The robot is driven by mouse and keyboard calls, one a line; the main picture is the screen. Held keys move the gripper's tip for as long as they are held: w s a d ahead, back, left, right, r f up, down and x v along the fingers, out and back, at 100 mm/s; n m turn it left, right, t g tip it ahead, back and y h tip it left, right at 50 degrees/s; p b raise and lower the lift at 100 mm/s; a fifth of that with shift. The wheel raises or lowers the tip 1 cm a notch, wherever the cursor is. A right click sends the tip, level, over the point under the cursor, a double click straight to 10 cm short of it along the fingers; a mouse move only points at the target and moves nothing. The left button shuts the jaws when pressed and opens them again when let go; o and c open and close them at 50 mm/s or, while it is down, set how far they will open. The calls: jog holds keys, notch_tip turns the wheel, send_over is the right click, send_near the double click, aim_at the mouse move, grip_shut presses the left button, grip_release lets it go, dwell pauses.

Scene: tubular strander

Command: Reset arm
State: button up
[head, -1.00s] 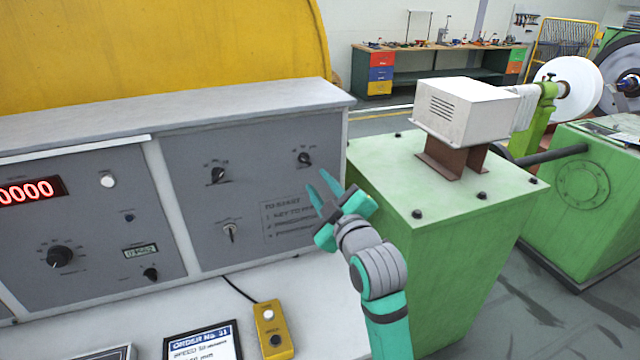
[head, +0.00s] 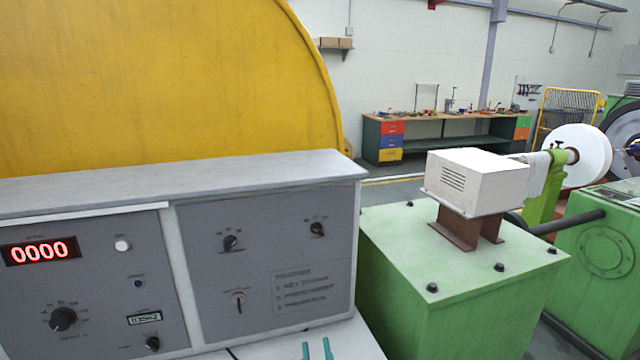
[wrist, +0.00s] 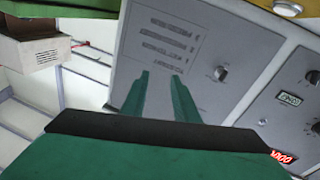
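My gripper (head: 317,350) shows in the head view only as two teal fingertips at the bottom edge, in front of the control panel (head: 262,301). The rest of my arm is out of that view. In the wrist view, the two fingers of my gripper (wrist: 160,82) stand apart with nothing between them. The grey panel with its printed instruction lines (wrist: 168,45) lies beyond the fingertips, and I see no contact with it.
The panel carries a red 0000 display (head: 40,250), several knobs and a key switch (head: 238,299). A green machine base (head: 455,300) with a white box (head: 478,182) stands to the right. A yellow guard (head: 150,90) rises behind.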

jog(key=s+f+m, duration=0.1)
jog(key=s+f, duration=0.2)
jog(key=s+a+f+m+h, duration=0.1)
jog(key=s+f, duration=0.2)
jog(key=s+f+m, duration=0.1)
jog(key=s+f, duration=0.2)
jog(key=shift+a+g+h, duration=0.15)
jog(key=shift+g+h, duration=0.15)
jog(key=s+d+f+g, duration=0.1)
jog(key=s+f, duration=0.2)
jog(key=s, duration=1.3)
jog(key=s+d+f+g, duration=0.1)
jog(key=s+f, duration=0.3)
jog(key=s, duration=1.2)
jog(key=shift+g+h, duration=0.3)
jog(key=shift+w, duration=0.1)
jog(key=shift+a+f, duration=0.1)
jog(key=shift+a, duration=0.05)
jog(key=shift+c, duration=0.3)
